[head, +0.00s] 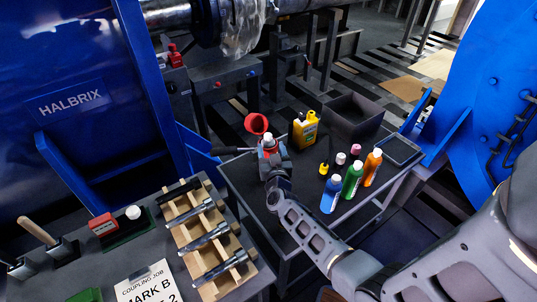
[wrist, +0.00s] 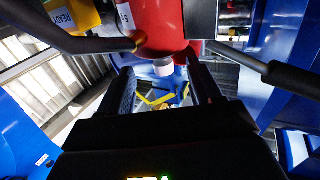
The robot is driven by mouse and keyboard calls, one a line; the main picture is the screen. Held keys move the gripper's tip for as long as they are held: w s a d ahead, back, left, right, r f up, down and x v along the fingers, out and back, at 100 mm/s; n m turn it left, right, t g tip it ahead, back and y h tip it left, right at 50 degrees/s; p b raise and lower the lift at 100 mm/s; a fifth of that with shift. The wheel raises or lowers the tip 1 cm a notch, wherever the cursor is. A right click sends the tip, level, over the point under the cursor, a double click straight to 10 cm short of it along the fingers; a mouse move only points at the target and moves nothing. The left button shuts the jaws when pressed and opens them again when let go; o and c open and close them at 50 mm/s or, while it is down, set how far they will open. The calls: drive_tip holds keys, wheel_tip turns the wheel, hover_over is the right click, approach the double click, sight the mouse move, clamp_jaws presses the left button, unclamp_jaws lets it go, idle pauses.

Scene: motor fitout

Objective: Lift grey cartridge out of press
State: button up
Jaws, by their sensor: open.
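My gripper (head: 271,160) is open above the near part of the cart, close against a red body with a pale top (head: 268,142). In the wrist view a red rounded body (wrist: 160,25) with a white label and a white tip (wrist: 163,69) lies just beyond my open fingers (wrist: 164,82). The white tip shows in the gap between the fingers; contact cannot be told. A dark lever (head: 232,150) reaches left from the red body. I cannot clearly pick out a grey cartridge; my gripper hides much of this spot.
A red funnel (head: 256,123) and yellow jug (head: 305,130) stand close behind my gripper. Blue (head: 331,194), green (head: 352,179) and orange (head: 372,167) bottles stand right. A dark bin (head: 352,118) is behind them. A wooden rack (head: 240,268) stands on the left bench.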

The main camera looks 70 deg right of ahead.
sight(269, 141)
drive_tip(key=shift+b+x, duration=0.75)
drive_tip(key=shift+x, duration=2)
drive_tip(key=shift+w+a+r, duration=0.1)
drive_tip(key=shift+c, duration=0.5)
drive_tip(key=c, duration=0.9)
drive_tip(key=shift+c, duration=0.2)
drive_tip(key=shift+r, duration=0.15)
